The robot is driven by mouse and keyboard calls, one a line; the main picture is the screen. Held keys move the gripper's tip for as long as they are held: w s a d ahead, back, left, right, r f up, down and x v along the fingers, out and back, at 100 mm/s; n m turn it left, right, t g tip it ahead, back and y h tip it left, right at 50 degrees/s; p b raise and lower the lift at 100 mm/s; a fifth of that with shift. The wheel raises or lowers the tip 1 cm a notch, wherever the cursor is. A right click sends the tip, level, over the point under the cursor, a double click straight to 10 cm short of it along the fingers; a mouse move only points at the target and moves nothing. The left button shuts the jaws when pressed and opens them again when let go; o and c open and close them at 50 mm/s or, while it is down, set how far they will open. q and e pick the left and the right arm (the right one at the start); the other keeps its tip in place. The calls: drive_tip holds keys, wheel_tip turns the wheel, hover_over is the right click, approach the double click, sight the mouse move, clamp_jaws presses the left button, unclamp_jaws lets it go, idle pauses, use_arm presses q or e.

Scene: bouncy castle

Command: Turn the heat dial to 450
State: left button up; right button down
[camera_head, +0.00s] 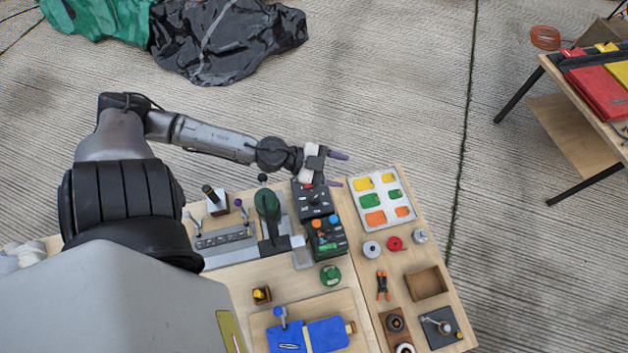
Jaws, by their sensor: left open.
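My left gripper (336,169) is open and empty. It is above the far edge of the workbench, its purple-tipped fingers pointing right. Just below it in the picture is a black control box (313,200) with a dark knob on its top. A second dark box (327,238) stands right in front of it, with an orange and a blue knob and a small green patch. I cannot tell which knob is the heat dial, and no scale or number can be read. The gripper appears apart from both boxes. My right gripper is not in view.
A green lever press (268,205) stands left of the boxes. A tray of coloured patches (383,199) lies to the right. Tape rolls, orange-handled pliers (383,285) and a blue piece (308,335) lie nearer. A side table (575,130) stands at the far right.

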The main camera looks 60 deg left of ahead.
use_arm(q)
drive_tip(key=s+a+f+m+g+b, duration=0.3)
drive_tip(key=a+f+m+g+b, duration=0.15)
drive_tip(key=f+g, duration=0.45)
drive_tip(key=g+y+b, duration=0.3)
approach(314, 198)
drive_tip(key=b+x, duration=0.7)
drive_tip(key=shift+f, duration=0.25)
drive_tip(key=shift+d+f, duration=0.3)
drive_tip(key=shift+f, duration=0.35)
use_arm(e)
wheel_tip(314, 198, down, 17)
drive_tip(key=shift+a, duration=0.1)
use_arm(q)
drive_tip(key=c, duration=0.9)
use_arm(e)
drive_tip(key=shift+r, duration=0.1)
